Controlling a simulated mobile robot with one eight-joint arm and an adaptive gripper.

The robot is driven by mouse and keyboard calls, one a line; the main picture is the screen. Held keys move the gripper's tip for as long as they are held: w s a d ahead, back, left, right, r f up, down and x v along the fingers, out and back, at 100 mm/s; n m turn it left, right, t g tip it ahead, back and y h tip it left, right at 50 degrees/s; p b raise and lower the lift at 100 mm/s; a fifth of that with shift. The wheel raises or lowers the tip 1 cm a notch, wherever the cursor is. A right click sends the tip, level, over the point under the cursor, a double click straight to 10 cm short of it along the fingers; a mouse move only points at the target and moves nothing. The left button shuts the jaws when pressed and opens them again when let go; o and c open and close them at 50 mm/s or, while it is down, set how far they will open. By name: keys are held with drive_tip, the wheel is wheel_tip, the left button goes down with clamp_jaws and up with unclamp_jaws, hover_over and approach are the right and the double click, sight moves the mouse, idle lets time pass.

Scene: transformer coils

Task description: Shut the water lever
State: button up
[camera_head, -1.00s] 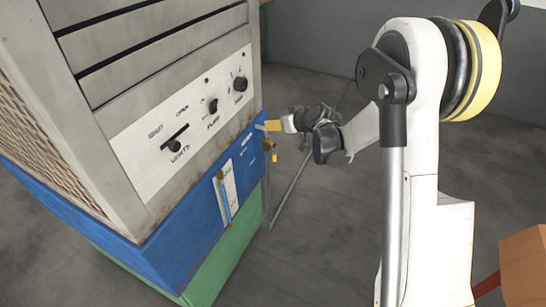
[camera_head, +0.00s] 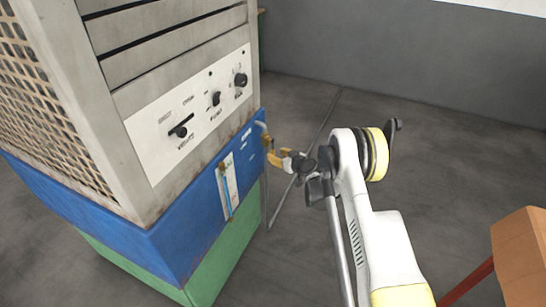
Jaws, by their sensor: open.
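The water lever (camera_head: 267,142) is a small brass-yellow fitting with a pipe, at the right edge of the cabinet's blue band. My gripper (camera_head: 276,159) reaches in from the right, with its yellow tip at the fitting and just below its top. The gripper is open. The tip overlaps the lower part of the fitting in the picture, so that part is hidden. I cannot tell whether they touch.
The cabinet (camera_head: 190,60) has a white panel (camera_head: 190,115) with several black knobs, and a blue band with a level gauge (camera_head: 228,186) above a green base (camera_head: 215,262). An orange box (camera_head: 520,255) stands at the lower right. Grey floor lies between.

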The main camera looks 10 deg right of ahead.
sight(274, 153)
drive_tip(key=shift+b+x, duration=0.5)
drive_tip(key=shift+x, duration=1.45)
clamp_jaws()
